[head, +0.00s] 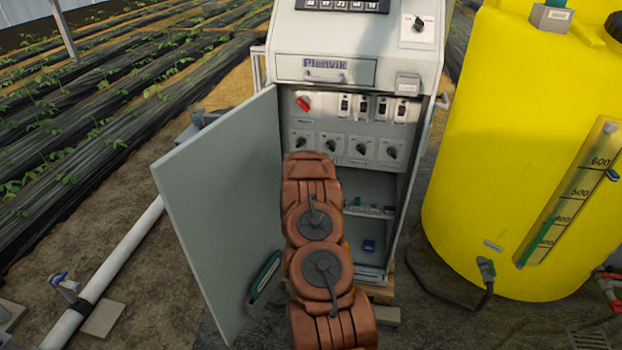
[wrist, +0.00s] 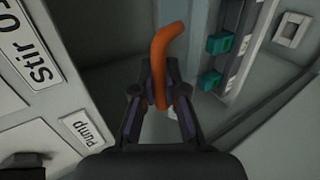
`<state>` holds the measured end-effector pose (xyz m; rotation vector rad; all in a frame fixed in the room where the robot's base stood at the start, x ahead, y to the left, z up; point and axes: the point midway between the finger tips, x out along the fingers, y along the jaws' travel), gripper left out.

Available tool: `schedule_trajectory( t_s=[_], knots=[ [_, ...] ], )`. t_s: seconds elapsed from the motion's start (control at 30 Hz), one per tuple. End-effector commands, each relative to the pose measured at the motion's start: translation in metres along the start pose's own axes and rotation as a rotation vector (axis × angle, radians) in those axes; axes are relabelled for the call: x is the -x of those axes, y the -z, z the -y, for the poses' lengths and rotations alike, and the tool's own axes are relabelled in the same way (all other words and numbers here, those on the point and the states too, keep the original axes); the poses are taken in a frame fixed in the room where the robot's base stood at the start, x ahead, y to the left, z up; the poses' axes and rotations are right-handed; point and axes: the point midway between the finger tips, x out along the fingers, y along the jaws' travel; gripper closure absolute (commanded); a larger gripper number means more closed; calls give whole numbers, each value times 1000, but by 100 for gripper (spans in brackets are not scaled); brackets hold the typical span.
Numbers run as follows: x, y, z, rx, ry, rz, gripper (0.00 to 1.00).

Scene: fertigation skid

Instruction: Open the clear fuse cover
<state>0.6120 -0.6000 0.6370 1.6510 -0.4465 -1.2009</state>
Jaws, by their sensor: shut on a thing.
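My gripper (wrist: 158,92) shows in the wrist view, shut on a curved orange handle (wrist: 166,42) that rises between its fingers and bends to the right at the top. What the handle is fixed to cannot be seen. I cannot clearly make out the clear fuse cover in either view. To the right of the handle, a grey rail carries green terminal blocks (wrist: 219,43). In the head view the grey control cabinet (head: 290,40) stands open. My arm reaches into its lower compartment and hides my gripper and the handle.
The cabinet door (head: 215,190) hangs open to the left. A switch panel with knobs (head: 390,151) and a red switch (head: 303,103) lies above the compartment. A shelf with small parts (head: 372,210) is inside. A yellow tank (head: 490,170) stands at right, and a white pipe (head: 115,265) runs at left.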

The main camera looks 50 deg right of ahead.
Motion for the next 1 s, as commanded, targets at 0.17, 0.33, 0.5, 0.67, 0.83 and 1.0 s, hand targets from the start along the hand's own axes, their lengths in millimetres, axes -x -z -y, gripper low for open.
schedule_trajectory(
  t_s=[0.17, 0.33, 0.5, 0.67, 0.83, 1.0],
  knots=[
    [-2, -3, -21, -1, -6, 4, 100],
    [-8, -6, -26, 0, -2, 4, 100],
    [-14, -7, -32, 1, -5, 3, 100],
    [-17, -10, -34, 0, -4, 5, 100],
    [-19, -9, -36, -1, -5, 3, 100],
    [-20, -9, -36, 0, -4, 3, 100]
  ],
)
